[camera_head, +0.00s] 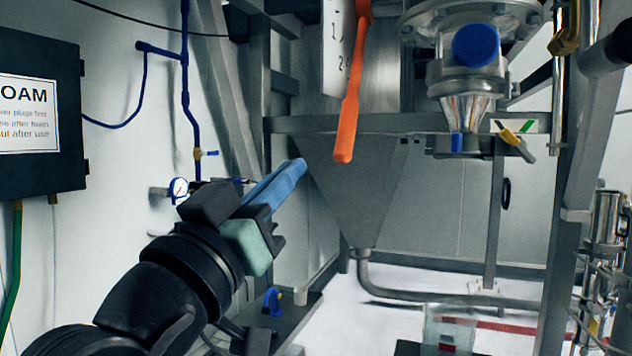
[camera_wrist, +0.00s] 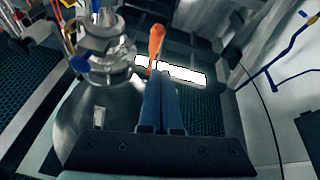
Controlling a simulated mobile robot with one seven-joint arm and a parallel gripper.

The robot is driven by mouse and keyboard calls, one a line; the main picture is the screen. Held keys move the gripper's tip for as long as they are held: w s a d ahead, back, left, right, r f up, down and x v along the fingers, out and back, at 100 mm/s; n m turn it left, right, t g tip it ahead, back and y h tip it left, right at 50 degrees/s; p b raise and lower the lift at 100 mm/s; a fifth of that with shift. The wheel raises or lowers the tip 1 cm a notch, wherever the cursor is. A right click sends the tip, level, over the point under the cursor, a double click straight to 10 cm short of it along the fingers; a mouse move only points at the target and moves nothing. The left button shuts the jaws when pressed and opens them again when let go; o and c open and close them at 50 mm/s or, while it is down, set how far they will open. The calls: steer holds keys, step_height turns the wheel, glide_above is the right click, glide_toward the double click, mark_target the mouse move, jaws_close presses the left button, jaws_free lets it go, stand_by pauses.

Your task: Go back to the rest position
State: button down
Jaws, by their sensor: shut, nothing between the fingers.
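My gripper (camera_head: 298,168) is at the centre left in the head view, at the end of my black arm, its blue fingers pointing up and to the right. The fingers are shut with nothing between them. In the wrist view the blue fingers of my gripper (camera_wrist: 158,78) lie side by side. An orange handle (camera_head: 350,100) hangs in front of the steel hopper (camera_head: 350,180), up and to the right of the fingertips. It also shows beyond the fingertips in the wrist view (camera_wrist: 156,42). I cannot tell how far apart they are.
A dark box labelled "OAM" (camera_head: 38,170) is on the left wall. A pressure gauge (camera_head: 179,188) and blue pipe (camera_head: 186,90) are behind my gripper. A steel valve with a blue cap (camera_head: 476,45) is at the upper right. A clear container (camera_head: 450,328) stands at the lower right.

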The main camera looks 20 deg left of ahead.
steer(key=s+d+r+t+y, duration=0.1)
steer(key=s+d+r+t, duration=0.1)
steer(key=s+d, duration=0.3)
steer(key=s+d+r+m+t+y, duration=0.1)
steer(key=s+d, duration=0.4)
steer(key=d, duration=0.7)
steer(key=shift+r+t, duration=0.6)
steer(key=shift+t, duration=0.3)
